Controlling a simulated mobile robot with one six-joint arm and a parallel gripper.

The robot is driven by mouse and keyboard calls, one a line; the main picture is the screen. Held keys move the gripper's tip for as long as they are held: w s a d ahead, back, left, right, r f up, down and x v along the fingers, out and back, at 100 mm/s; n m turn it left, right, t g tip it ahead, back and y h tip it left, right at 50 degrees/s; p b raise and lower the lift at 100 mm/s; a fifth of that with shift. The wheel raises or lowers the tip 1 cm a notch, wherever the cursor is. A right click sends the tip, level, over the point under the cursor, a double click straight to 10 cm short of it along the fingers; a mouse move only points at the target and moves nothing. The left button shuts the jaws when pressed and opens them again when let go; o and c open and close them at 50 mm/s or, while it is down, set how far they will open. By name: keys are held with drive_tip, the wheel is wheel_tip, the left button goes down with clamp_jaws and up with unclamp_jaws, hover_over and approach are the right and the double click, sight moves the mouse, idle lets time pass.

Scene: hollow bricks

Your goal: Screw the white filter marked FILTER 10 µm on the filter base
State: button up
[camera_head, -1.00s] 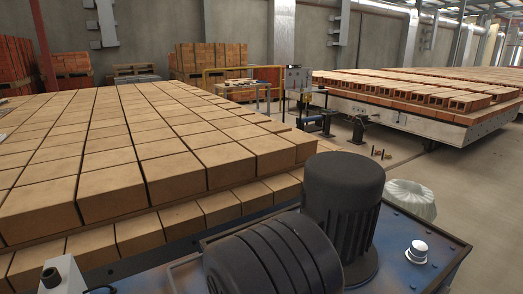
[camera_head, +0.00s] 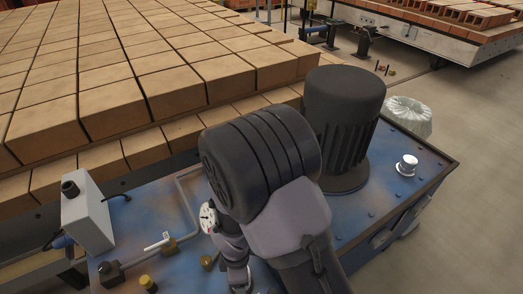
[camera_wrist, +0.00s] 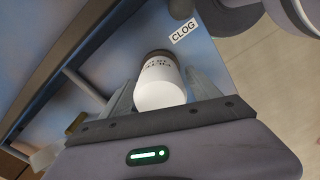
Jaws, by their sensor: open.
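The white filter (camera_wrist: 160,92) shows in the wrist view as a short white cylinder with dark print, upside down and too small to read fully. It stands between the two fingers of my gripper (camera_wrist: 161,78), which are open on either side of it. Whether either finger touches it I cannot tell. A dark brown ring (camera_wrist: 158,53) lies at the filter's far end. Whether this is the filter base, and whether it is joined to the filter, I cannot tell.
A CLOG label (camera_wrist: 184,31) is near the filter on the blue unit (camera_head: 372,212). A finned black motor (camera_head: 342,125), a silver cap (camera_head: 407,165), a gauge (camera_head: 207,216), a grey box (camera_head: 88,215) and pipes crowd its top. Stacked bricks (camera_head: 160,80) stand behind.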

clamp_jaws()
drive_tip(key=shift+m+b, duration=0.55)
drive_tip(key=shift+m, duration=0.95)
drive_tip(key=shift+f+m+b, duration=0.1)
drive_tip(key=shift+m+b, duration=0.3)
drive_tip(key=shift+m, duration=1.1)
drive_tip(key=shift+m+b, duration=0.65)
drive_tip(key=shift+m, duration=0.75)
